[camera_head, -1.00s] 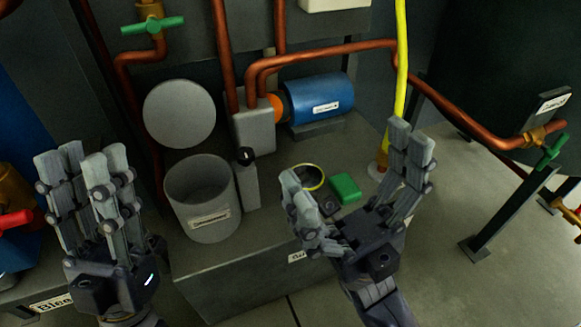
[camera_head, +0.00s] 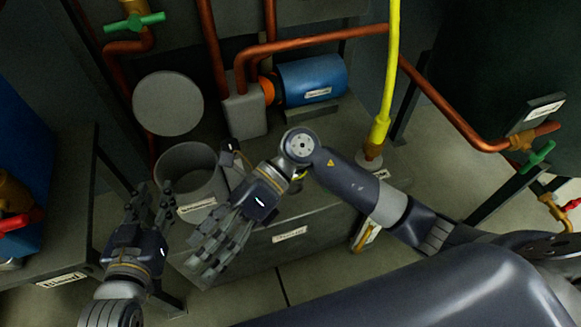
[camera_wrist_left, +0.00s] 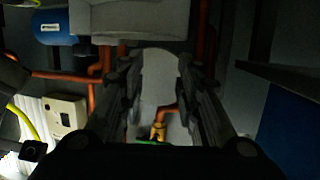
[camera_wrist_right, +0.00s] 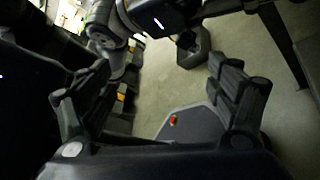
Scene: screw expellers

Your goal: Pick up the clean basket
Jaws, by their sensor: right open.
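A grey round basket-like container (camera_head: 172,165) with an open top and a label too small to read stands at the left end of the grey block. I cannot tell if it is clean. My left gripper (camera_head: 150,194) is open and empty, beside its left front, fingers pointing up in the head view. In the left wrist view its fingers (camera_wrist_left: 160,85) are spread, with a grey surface (camera_wrist_left: 130,18) close above. My right gripper (camera_head: 203,262) is open in front of the container, fingers pointing down and left. Its fingers (camera_wrist_right: 150,95) are apart and empty in the right wrist view.
A grey disc (camera_head: 168,103) stands behind the container. A grey box (camera_head: 244,112), copper pipes (camera_head: 312,43) and a blue motor (camera_head: 312,80) are behind and right. A yellow pipe (camera_head: 388,80) rises at right. A dark bench (camera_head: 65,180) is at left.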

